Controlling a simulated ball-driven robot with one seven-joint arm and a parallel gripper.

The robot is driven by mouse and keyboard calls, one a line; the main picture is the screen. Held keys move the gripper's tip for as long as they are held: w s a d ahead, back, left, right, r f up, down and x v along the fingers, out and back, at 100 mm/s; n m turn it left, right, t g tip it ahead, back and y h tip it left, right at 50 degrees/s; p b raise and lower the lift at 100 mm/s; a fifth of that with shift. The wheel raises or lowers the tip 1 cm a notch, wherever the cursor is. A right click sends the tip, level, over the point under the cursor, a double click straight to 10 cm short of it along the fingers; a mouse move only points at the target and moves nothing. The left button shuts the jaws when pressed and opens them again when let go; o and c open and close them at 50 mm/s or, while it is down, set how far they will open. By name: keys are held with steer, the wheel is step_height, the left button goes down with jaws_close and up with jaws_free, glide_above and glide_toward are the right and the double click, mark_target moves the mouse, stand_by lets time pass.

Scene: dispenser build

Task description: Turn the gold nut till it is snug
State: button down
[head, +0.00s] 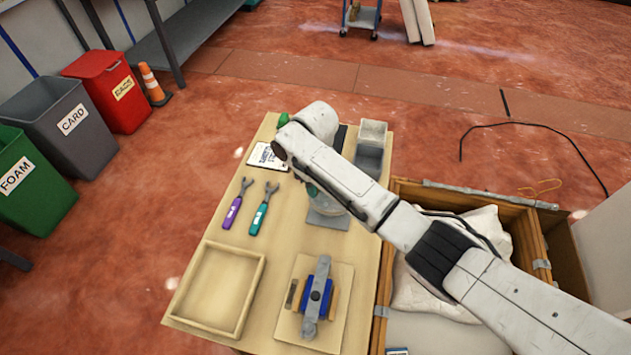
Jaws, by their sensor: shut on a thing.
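The gold nut cannot be made out in the head view. My white arm reaches from the lower right across the wooden table (290,240), and its bent joint stands over the table's far part. My gripper is hidden behind the arm, so its fingers and what lies between them do not show. A pale, rounded, partly see-through thing (328,203) stands on a grey base (328,219) under the arm, mostly covered by it. A small green part (283,120) shows beside the arm's bend.
A purple wrench (236,204) and a teal wrench (264,208) lie left of the arm. An empty wooden tray (258,291) and a fixture with a blue block and grey bar (317,292) are nearer. Grey bins (372,137) stand behind. A crate with a sack (455,255) is right.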

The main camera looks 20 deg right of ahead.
stand_by(0.4)
steer(key=c, duration=1.1)
jaws_free()
steer(key=shift+o, duration=0.2)
step_height(320, 180, up, 11)
steer(key=shift+b, duration=0.3)
steer(key=shift+f, duration=0.1)
